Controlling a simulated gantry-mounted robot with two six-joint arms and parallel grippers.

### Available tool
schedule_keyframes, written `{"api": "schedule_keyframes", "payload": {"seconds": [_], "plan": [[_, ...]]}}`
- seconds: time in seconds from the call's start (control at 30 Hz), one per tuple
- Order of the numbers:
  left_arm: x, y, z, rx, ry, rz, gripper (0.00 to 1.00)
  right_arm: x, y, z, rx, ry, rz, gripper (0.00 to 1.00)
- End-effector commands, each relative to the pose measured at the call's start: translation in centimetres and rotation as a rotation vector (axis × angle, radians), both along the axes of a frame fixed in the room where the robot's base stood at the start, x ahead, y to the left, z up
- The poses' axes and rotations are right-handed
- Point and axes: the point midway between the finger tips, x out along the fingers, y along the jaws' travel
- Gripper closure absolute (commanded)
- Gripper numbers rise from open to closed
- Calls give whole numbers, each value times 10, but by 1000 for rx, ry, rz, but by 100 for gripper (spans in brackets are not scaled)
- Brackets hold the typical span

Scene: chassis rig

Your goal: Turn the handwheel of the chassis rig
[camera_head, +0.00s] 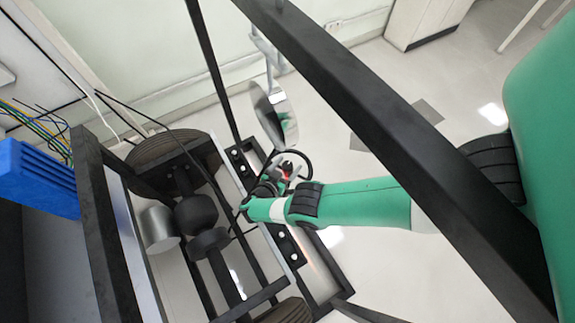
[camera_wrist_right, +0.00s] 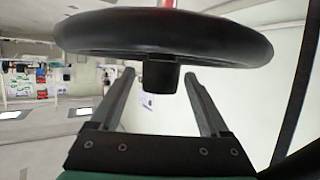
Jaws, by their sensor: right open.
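The handwheel (camera_head: 309,160) is a thin black ring near the middle of the head view, beside the rig's frame. My right gripper (camera_head: 286,168) is at the ring, and the forearm and wrist partly hide it. In the right wrist view the black rim (camera_wrist_right: 165,35) crosses the top of the picture, with a dark block (camera_wrist_right: 160,75) below its middle. My right gripper's two fingers (camera_wrist_right: 160,88) are apart, one on each side of this block. Whether they touch the rim cannot be told. My left gripper is not in view.
Black frame bars (camera_head: 360,110) cross the head view diagonally. A round mirror (camera_head: 283,115) stands just beyond the wheel. The chassis has tyres (camera_head: 165,148) and a dark axle (camera_head: 222,265) at the left. A blue block (camera_head: 35,175) with wires sits far left. Open floor lies right.

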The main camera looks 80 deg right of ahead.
Motion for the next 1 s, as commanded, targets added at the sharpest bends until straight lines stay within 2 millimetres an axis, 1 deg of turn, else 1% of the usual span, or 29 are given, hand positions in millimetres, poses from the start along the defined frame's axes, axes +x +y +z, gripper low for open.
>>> {"api": "schedule_keyframes", "payload": {"seconds": [0.07, 0.17, 0.27, 0.5, 0.6, 0.73, 1.0], "plan": [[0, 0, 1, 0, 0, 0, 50, 1, 2, 1, 0, 0, 1, 21], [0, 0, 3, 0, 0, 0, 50, 4, 11, 6, 1, -1, 2, 21], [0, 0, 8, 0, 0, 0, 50, 9, 29, 14, 1, 0, 5, 21], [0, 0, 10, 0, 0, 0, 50, 23, 79, 34, -1, -2, 5, 21], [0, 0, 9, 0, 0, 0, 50, 27, 94, 40, 0, -2, 1, 21], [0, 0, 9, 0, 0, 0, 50, 29, 103, 44, 0, 0, 0, 21], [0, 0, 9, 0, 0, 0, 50, 29, 104, 44, 0, 0, -1, 21]]}}
